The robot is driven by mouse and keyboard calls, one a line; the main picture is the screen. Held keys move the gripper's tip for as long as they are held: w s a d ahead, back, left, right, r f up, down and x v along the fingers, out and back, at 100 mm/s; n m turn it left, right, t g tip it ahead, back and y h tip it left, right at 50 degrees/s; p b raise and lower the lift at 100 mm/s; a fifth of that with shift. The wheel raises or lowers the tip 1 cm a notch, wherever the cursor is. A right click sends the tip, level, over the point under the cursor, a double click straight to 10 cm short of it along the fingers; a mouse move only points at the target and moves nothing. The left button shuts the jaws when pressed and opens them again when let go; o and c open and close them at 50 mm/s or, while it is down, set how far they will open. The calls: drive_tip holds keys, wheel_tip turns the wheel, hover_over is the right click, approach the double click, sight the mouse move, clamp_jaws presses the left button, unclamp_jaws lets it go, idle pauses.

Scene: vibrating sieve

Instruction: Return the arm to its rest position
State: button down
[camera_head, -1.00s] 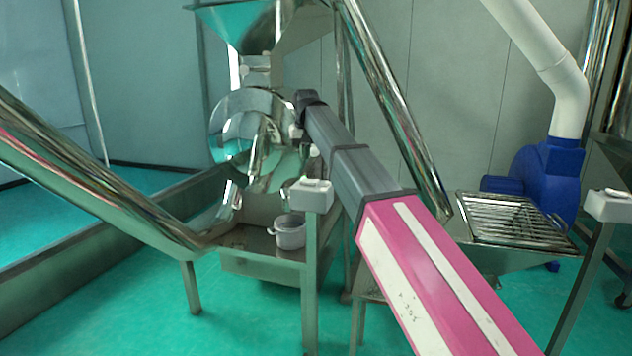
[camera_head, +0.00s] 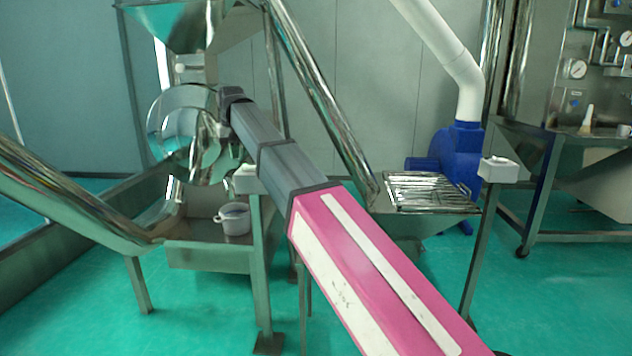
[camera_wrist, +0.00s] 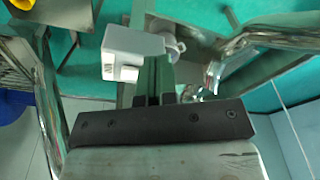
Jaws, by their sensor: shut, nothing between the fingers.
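My gripper (camera_wrist: 154,94) shows in the wrist view as a dark bar with short dark fingers at its far edge. It is shut and holds nothing. A white box (camera_wrist: 130,42) lies just beyond the fingers in that picture; I cannot tell the exact gap. The shiny round machine (camera_head: 185,140) stands at left of centre there, under a steel hopper (camera_head: 172,25).
A small white pot (camera_head: 235,220) stands on a steel tray below the machine and also shows in the wrist view (camera_wrist: 174,46). A blue blower (camera_head: 455,155) and a slatted steel tray (camera_head: 430,192) are on the right. Green floor (camera_head: 570,300) is clear at lower right.

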drive_tip(key=s+d+f+m, duration=0.2)
drive_tip(key=s+d+f, duration=0.1)
drive_tip(key=d+f, duration=2.4)
drive_tip(key=s+d+f+m, duration=0.1)
drive_tip(key=s+d+f, duration=0.7)
drive_tip(key=d+f, duration=0.1)
drive_tip(key=s+d+f+m+g, duration=0.1)
drive_tip(key=s+d+f+m, duration=0.1)
drive_tip(key=s+d+f, duration=0.6)
wheel_tip(320, 180, down, 4)
drive_tip(key=shift+s+d+f+g+h, duration=0.1)
drive_tip(key=shift+s+d+g+h, duration=0.25)
drive_tip(key=shift+d, duration=0.4)
drive_tip(key=shift+w, duration=0.1)
